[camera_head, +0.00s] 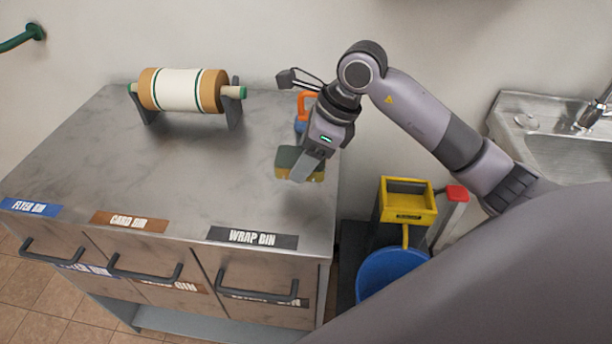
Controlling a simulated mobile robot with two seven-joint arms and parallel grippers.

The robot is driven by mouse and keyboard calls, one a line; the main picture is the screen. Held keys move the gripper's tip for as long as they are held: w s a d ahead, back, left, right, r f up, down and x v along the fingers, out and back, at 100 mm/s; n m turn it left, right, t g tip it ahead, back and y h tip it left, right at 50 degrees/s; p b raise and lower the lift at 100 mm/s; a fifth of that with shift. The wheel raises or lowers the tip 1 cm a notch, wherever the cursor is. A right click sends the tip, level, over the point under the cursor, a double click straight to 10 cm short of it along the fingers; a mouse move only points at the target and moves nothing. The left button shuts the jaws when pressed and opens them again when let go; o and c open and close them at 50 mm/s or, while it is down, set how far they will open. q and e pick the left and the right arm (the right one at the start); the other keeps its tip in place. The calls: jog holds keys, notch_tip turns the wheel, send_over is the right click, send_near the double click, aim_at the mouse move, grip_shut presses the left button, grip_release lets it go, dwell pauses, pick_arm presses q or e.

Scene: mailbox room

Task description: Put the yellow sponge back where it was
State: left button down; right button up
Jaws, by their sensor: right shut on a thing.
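The yellow sponge (286,159) has a dark green top and a yellow lower side. It is at the right part of the grey metal counter (190,175), near the right edge. My right gripper (303,168) points down and is shut on the sponge, with a finger covering part of it. I cannot tell whether the sponge touches the counter or hangs just above it. My left gripper is not in view.
An orange-handled item (307,103) stands behind my right gripper, partly hidden. A paper roll on a holder (182,90) is at the back left. Right of the counter are a yellow wringer (407,198), a blue bucket (388,272) and a sink (570,150). The counter's middle is clear.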

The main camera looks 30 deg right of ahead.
aim_at(305, 190)
notch_tip(305, 190, down, 5)
jog(key=shift+f, duration=0.1)
dwell(0.3)
jog(key=shift+f, duration=0.2)
jog(key=o, duration=0.9)
jog(key=shift+r, duration=0.1)
jog(key=shift+o, duration=0.2)
jog(key=shift+r, duration=0.15)
